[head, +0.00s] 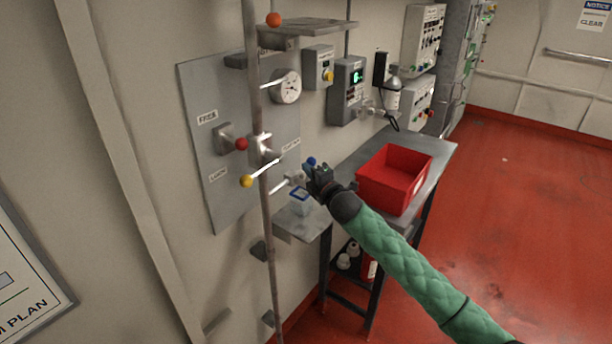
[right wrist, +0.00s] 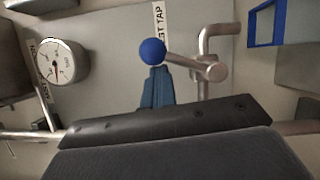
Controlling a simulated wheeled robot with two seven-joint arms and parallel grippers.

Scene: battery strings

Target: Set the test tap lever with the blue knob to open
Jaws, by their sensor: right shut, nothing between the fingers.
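The blue knob (head: 311,161) of the test tap shows just beyond the fingertips of my right gripper (head: 313,172). In the right wrist view the round blue knob (right wrist: 153,51) sits on the end of a short metal lever (right wrist: 186,62), which runs right to the metal tap pipe (right wrist: 204,75). A partly hidden label reading "ST TAP" (right wrist: 158,20) is behind the knob. My right gripper (right wrist: 157,72) is shut and empty, its blue fingertips just below the knob in that view. I cannot tell whether they touch it. My left gripper is not in view.
Levers with red (head: 241,144), yellow (head: 246,181) and orange (head: 274,19) knobs are to the left, near a vertical pipe (head: 266,215). A gauge (head: 287,86) is above. A blue-rimmed container (head: 300,203) is below the tap. A red bin (head: 384,190) stands on the bench to the right.

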